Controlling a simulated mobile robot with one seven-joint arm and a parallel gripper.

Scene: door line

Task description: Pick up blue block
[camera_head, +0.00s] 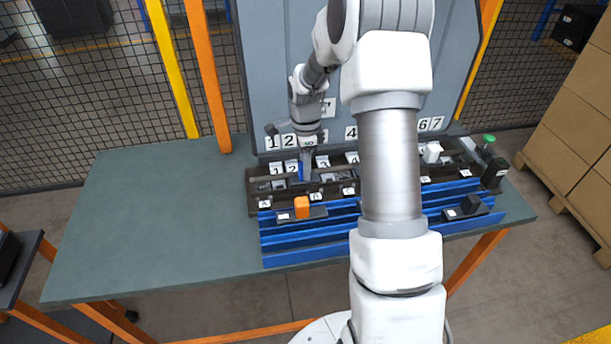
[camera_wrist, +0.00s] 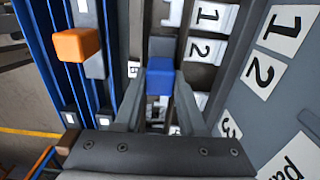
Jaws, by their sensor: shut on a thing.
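The blue block (camera_wrist: 159,76) sits between the two fingers of my gripper (camera_wrist: 160,98) in the wrist view. The fingers are shut on it. In the head view my gripper (camera_head: 306,165) points down over the dark numbered rack, near the labels 2 and 3, and the blue block (camera_head: 301,170) shows as a small blue patch at its fingers. I cannot tell whether the block is clear of the rack below it.
An orange block (camera_head: 302,207) stands on a blue rail in front of the rack; it also shows in the wrist view (camera_wrist: 77,45). A white block (camera_head: 432,152) and a green-topped item (camera_head: 489,140) are at the right. The table's left side (camera_head: 150,220) is clear.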

